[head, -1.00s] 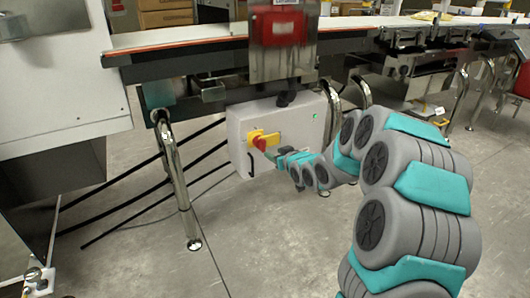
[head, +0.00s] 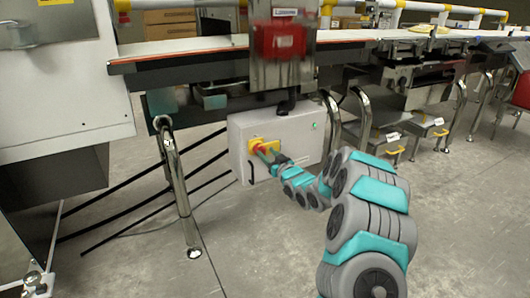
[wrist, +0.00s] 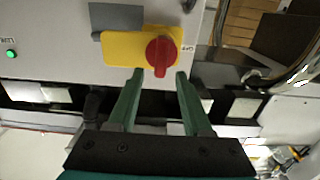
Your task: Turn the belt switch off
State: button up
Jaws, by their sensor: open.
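The belt switch is a red rotary knob (wrist: 161,53) on a yellow plate (wrist: 118,47), fixed to a grey control box (head: 302,137) under the belt. In the wrist view the knob's grip bar stands roughly upright in the picture, and an "OFF" label sits to its right. My gripper (wrist: 158,76) is open, its two green fingers pointing at the knob, with the tips just short of it or at its edge in the picture. I cannot tell whether they touch it. In the head view my gripper (head: 268,153) partly covers the knob and plate.
A green lamp (wrist: 11,54) is lit on the box. The conveyor belt (head: 190,45) runs above, with a red device (head: 281,40) over the box. A chrome leg (head: 174,180) stands left of the box. The floor in front is clear.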

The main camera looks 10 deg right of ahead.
jog(key=shift+x, duration=1.05)
grip_shut()
dwell(0.8)
